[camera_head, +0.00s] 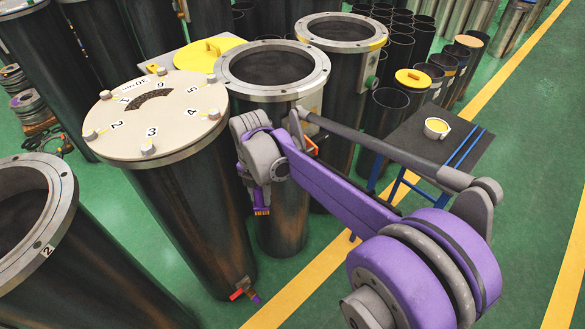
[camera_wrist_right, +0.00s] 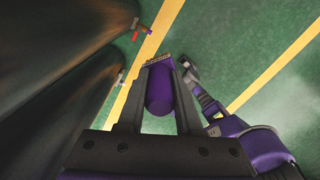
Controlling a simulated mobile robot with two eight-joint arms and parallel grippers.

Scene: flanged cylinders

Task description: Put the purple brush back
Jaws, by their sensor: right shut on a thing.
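The purple brush (camera_head: 261,198) hangs below my right gripper (camera_head: 258,172) in the head view, with its bristle end pointing down. It is in front of the dark flanged cylinder in the middle. In the right wrist view the brush (camera_wrist_right: 158,92) lies between the two fingers of my right gripper (camera_wrist_right: 160,70), which is shut on it. The brush's bristle edge shows near the fingertips. My left gripper is not in view.
A cylinder with a numbered, bolted lid (camera_head: 152,118) stands left of my gripper; an open flanged cylinder (camera_head: 272,70) stands behind. A small dark table (camera_head: 460,142) with a white-and-yellow roll (camera_head: 437,128) is at right. Green floor (camera_head: 530,160) is clear beyond it.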

